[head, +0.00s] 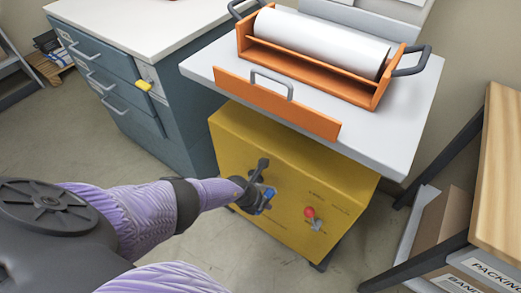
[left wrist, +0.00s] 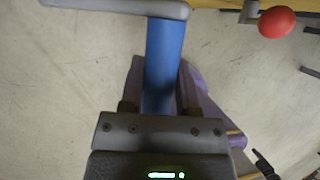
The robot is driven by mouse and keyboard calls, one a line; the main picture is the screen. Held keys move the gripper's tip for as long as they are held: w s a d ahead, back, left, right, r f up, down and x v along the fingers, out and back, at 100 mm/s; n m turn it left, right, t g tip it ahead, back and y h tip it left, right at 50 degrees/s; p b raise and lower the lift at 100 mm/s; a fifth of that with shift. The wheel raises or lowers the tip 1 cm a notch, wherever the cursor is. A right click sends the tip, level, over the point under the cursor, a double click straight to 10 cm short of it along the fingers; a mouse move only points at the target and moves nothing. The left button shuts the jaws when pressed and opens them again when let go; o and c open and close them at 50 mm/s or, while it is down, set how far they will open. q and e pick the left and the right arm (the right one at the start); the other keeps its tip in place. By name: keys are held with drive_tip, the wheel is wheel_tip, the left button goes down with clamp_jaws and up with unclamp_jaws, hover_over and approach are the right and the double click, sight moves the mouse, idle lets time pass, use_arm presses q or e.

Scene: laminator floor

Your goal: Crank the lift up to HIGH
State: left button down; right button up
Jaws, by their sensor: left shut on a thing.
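The lift (head: 290,180) is a yellow box under a light grey table top (head: 420,110). A dark crank arm (head: 259,168) is on its front face. The crank's blue handle (head: 268,192) is in my left gripper (head: 262,200). In the left wrist view the blue handle (left wrist: 165,60) stands between the fingers of my left gripper (left wrist: 160,95), with the grey crank arm (left wrist: 115,7) across its far end. A red knob (head: 309,212) is on the front face to the right of the crank; it also shows in the left wrist view (left wrist: 277,22). My right gripper is not in view.
An orange tray (head: 370,95) with a white roll (head: 320,45) is on the table top. A blue-grey drawer cabinet (head: 185,115) stands left of the lift. A wooden table (head: 505,180) and boxes (head: 445,220) are at the right. Floor is open at lower left.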

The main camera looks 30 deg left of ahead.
use_arm(q)
drive_tip(key=shift+s+d+f, duration=0.1)
drive_tip(key=shift+d+f, duration=0.1)
drive_tip(key=shift+d, duration=0.1)
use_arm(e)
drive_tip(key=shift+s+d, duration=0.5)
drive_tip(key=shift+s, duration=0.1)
use_arm(q)
drive_tip(key=c, duration=0.7)
unclamp_jaws()
drive_tip(key=shift+c, duration=0.2)
drive_tip(key=o, duration=0.4)
drive_tip(key=p+v, duration=0.5)
drive_tip(key=shift+a+r+p, duration=0.1)
drive_tip(key=shift+r+p, duration=0.2)
drive_tip(key=shift+r, duration=0.2)
drive_tip(key=p+v, duration=0.3)
drive_tip(key=p, duration=0.1)
drive_tip(key=shift+s+a+r, duration=0.1)
drive_tip(key=shift+s+r, duration=0.05)
drive_tip(key=shift+r, duration=0.2)
drive_tip(key=shift+s+r, duration=0.1)
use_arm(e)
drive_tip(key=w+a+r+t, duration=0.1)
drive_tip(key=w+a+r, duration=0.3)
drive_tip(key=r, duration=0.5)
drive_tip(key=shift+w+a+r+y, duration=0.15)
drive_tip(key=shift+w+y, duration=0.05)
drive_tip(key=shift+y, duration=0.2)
